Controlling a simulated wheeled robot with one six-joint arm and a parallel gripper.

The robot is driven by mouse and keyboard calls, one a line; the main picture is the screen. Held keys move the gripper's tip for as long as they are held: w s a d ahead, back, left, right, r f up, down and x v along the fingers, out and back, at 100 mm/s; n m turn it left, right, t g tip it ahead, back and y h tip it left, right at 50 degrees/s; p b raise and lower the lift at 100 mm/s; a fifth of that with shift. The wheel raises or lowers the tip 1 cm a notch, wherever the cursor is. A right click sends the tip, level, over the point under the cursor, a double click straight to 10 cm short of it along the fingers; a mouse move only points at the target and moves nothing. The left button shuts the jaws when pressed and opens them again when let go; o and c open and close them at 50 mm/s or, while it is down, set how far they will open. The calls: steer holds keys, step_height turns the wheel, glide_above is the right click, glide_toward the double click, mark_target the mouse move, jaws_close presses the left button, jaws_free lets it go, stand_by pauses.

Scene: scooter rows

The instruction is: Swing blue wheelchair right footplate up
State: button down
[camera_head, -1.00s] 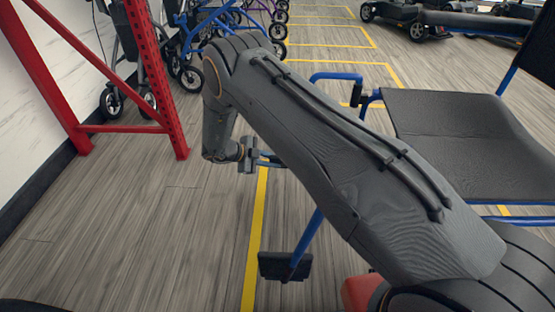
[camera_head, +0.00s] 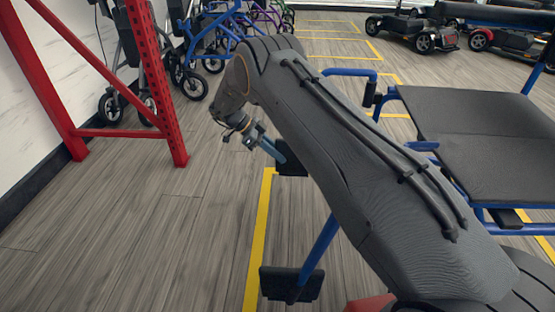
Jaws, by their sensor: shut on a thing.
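The blue wheelchair (camera_head: 480,135) stands at the right, with a black seat and blue tubes, its front towards the left. Its right footplate (camera_head: 291,162), the far one, is a black plate partly hidden behind my arm. My gripper (camera_head: 262,141) is at the left end of the right footplate's blue part, shut on it; the exact contact is small and hard to make out. The near footplate (camera_head: 291,284) is black, low on a slanted blue tube near the yellow floor line. My forearm hides much of the wheelchair's front frame.
A red upright rack frame (camera_head: 158,85) stands at the left near the white wall. Walkers with black wheels (camera_head: 193,84) stand behind it. Mobility scooters (camera_head: 423,42) are at the back right. The wooden floor left of my gripper is clear.

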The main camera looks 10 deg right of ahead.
stand_by(0.4)
steer(key=c, duration=1.7)
jaws_free()
steer(key=p+v, duration=0.2)
steer(key=v, duration=0.5)
steer(key=shift+w+a+r, duration=0.15)
steer(key=shift+a+r, duration=0.15)
